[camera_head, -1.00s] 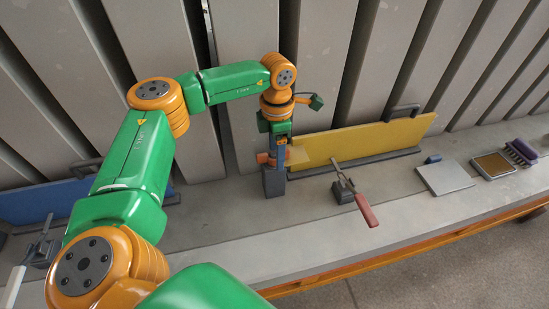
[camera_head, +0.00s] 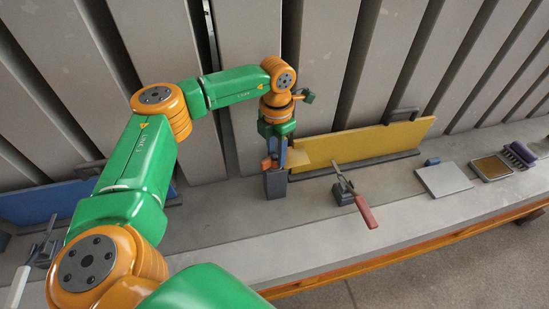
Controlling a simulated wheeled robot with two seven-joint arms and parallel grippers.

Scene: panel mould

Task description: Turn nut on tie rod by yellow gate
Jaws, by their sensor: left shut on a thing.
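The yellow gate (camera_head: 370,142) stands upright along the back of the grey ledge. A dark block (camera_head: 275,185) stands at its left end, below my left gripper (camera_head: 274,158). My left gripper points down and is shut on the orange nut (camera_head: 267,163), which shows partly at the jaws just above the block. The tie rod is mostly hidden by the gripper and block, and the jaw contact is too small to see clearly. My right gripper is not in view.
A toggle clamp with a red handle (camera_head: 366,211) sits right of the block, in front of the gate. A grey plate (camera_head: 443,179), a framed tan pad (camera_head: 491,167) and a purple brush (camera_head: 520,154) lie farther right. A blue gate (camera_head: 45,203) stands at left.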

